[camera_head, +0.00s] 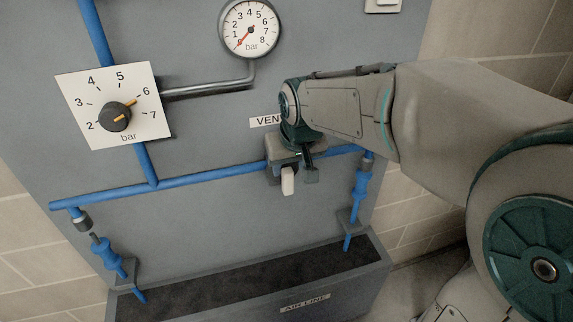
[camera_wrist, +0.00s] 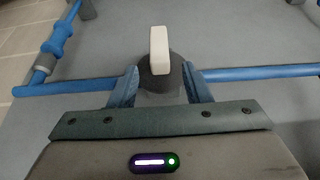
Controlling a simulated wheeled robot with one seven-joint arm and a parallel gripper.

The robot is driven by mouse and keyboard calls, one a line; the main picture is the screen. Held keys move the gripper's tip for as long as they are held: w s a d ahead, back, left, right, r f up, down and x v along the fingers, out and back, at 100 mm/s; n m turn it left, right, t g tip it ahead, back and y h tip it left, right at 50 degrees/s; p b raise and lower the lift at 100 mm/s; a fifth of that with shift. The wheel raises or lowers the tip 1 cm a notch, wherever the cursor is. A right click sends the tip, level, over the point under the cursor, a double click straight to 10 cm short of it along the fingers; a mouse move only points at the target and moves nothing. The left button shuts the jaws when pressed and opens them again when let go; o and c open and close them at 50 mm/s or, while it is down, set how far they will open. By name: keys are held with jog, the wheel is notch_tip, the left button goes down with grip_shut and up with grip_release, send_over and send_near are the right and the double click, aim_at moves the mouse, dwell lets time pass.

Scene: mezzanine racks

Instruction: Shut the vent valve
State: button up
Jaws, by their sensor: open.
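The vent valve has a white lever handle (camera_head: 288,181) and sits on the blue horizontal pipe (camera_head: 210,176), under a partly hidden "VEN…" label (camera_head: 266,121). In the wrist view the white handle (camera_wrist: 159,52) stands crosswise to the pipe, in front of a dark round hub (camera_wrist: 160,76). My gripper (camera_wrist: 163,76) is open, with one finger on each side of the hub and gaps visible between. The handle's visible end reaches past the fingertips in that view. In the head view my gripper (camera_head: 300,172) is at the valve and hides part of it.
A pressure dial (camera_head: 250,30) is above, its red needle at the low end. A black knob (camera_head: 115,116) with a yellow pointer sits on a white scale at left, near 6. A grey trough (camera_head: 250,285) marked "AIR LINE" is below. Blue fittings hang at both pipe ends.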

aim_at(287, 178)
jog(key=x, duration=0.7)
grip_shut()
